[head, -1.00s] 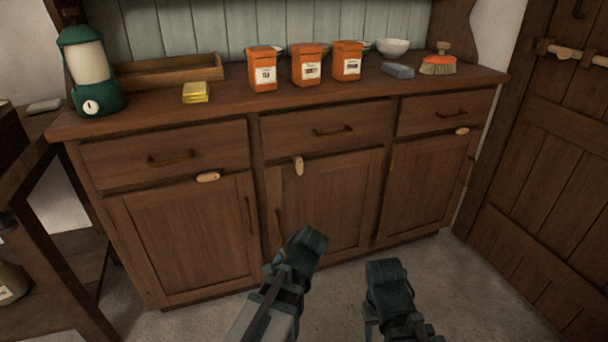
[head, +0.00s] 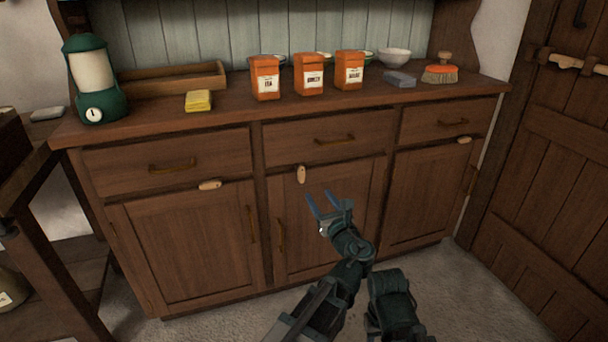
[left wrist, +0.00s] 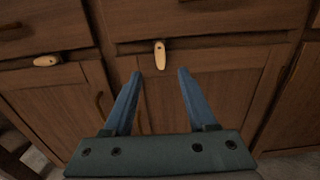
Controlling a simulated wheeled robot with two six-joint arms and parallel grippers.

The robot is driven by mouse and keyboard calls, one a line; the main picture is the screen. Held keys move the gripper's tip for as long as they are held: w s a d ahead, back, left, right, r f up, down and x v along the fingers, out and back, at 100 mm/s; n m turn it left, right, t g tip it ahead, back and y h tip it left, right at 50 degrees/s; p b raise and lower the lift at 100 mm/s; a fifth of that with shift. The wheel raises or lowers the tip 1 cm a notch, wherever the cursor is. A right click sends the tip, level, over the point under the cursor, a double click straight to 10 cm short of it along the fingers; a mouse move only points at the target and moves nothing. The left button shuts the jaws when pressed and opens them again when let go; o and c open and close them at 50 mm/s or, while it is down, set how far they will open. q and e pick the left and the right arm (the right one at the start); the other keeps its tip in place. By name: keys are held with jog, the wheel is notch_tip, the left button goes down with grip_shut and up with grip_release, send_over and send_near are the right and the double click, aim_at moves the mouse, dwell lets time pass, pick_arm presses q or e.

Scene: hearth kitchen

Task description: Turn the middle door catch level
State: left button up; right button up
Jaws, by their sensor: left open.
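The middle door catch (head: 301,174) is a small pale wooden piece at the top of the middle cupboard door (head: 290,225). It stands upright, its long side vertical. In the left wrist view the catch (left wrist: 160,55) shows just beyond and between the fingertips, with no contact visible. My left gripper (head: 322,202) is open and empty, in front of the middle door, below and right of the catch. The left catch (head: 209,185) and right catch (head: 464,140) lie about level. My right gripper's fingers are not visible in either view; only part of that arm shows.
The countertop (head: 150,126) holds a green lantern (head: 94,85), a yellow sponge (head: 198,101), orange tins (head: 309,77) and a brush (head: 440,72). Drawer handles (head: 334,139) stick out above the doors. A dark shelf (head: 62,215) stands at the left. The floor (head: 440,290) at the right is clear.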

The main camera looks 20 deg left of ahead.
aim_at(302, 171)
pick_arm(q)
jog(key=x, duration=1.3)
jog(key=shift+w+a, duration=0.15)
jog(key=shift+a, duration=0.05)
grip_shut()
